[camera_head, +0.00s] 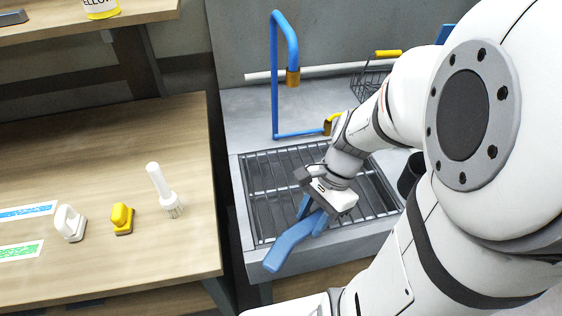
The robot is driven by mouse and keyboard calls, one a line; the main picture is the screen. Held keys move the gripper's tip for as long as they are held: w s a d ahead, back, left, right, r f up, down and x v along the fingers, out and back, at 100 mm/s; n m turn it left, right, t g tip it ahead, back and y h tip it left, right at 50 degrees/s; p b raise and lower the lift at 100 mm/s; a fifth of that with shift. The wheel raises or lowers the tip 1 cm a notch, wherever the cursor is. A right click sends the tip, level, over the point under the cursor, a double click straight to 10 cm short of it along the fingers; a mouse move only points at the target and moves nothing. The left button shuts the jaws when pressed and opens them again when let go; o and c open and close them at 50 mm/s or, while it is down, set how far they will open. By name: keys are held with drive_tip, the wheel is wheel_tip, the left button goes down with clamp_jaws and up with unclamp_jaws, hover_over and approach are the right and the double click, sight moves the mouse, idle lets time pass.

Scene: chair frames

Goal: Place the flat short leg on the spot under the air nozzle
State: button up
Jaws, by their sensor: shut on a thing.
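The blue flat short leg (289,243) is held at the end of my arm, over the front part of the metal grate (262,205). My gripper (314,211) is shut on it, and the wrist hides part of the leg and the jaws. The leg slants down to the left, with its rounded end near the grate's front edge. I cannot tell whether it touches the grate. The air nozzle (293,78) is a brown tip on a bent blue pipe (274,75) behind the grate. The spot under it is on the grey surface (245,112).
A wire basket (370,82) stands at the back. My arm covers much of the right side.

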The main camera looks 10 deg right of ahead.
drive_tip(key=w+r+p, duration=0.1)
drive_tip(key=p, duration=0.2)
drive_tip(key=shift+w+a, duration=0.15)
drive_tip(key=shift+w, duration=0.05)
drive_tip(key=w+p, duration=0.1)
drive_tip(key=p, duration=0.2)
drive_tip(key=shift+w, duration=0.25)
drive_tip(key=p, duration=0.2)
hover_over(285, 178)
drive_tip(key=d, duration=0.1)
drive_tip(key=shift+w+d+f, duration=0.1)
drive_tip(key=shift+w+f, duration=0.1)
drive_tip(key=shift+f, duration=0.25)
drive_tip(key=shift+w, duration=0.15)
drive_tip(key=shift+f, duration=1.8)
drive_tip(key=shift+f, duration=0.2)
drive_tip(key=o, duration=1.2)
drive_tip(key=shift+c, duration=0.2)
